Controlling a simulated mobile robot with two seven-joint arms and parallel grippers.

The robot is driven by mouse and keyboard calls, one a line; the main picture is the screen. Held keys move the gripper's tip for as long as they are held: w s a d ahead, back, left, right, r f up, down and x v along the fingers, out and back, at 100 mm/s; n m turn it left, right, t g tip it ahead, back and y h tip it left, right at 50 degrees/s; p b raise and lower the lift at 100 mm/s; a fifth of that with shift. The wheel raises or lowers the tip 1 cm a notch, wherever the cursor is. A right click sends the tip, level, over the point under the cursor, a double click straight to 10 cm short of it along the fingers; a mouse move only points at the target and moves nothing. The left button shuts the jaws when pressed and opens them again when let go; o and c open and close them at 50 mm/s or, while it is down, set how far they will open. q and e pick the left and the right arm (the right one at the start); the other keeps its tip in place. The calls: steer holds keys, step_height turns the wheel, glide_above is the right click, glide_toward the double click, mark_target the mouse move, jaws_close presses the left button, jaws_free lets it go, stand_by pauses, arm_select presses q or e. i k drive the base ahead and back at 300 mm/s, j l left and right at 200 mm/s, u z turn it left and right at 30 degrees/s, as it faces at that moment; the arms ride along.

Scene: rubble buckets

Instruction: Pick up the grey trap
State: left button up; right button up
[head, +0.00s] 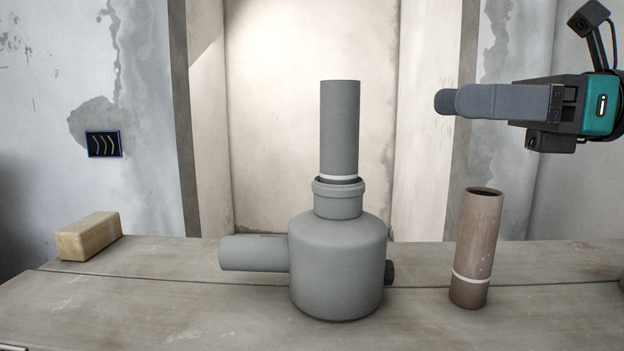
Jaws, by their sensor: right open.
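The grey trap (337,266) stands upright on the table near the middle of the head view. It has a round body, a side spout pointing left and a short dark stub low on its right. A grey pipe (340,125) with a white ring near its lower end stands upright in the trap's top collar. My right gripper (445,102) is in the air at the upper right, above table height and apart from the trap, pointing left. It is open and holds nothing. My left gripper is not in view.
A brown pipe (477,245) with a pale ring stands upright on the table (150,308), right of the trap. A tan block (89,237) lies at the far left. The table between block and trap is mostly clear. A wall with a recess stands behind.

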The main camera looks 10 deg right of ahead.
mark_target(333, 252)
steer(key=k+j, duration=0.8)
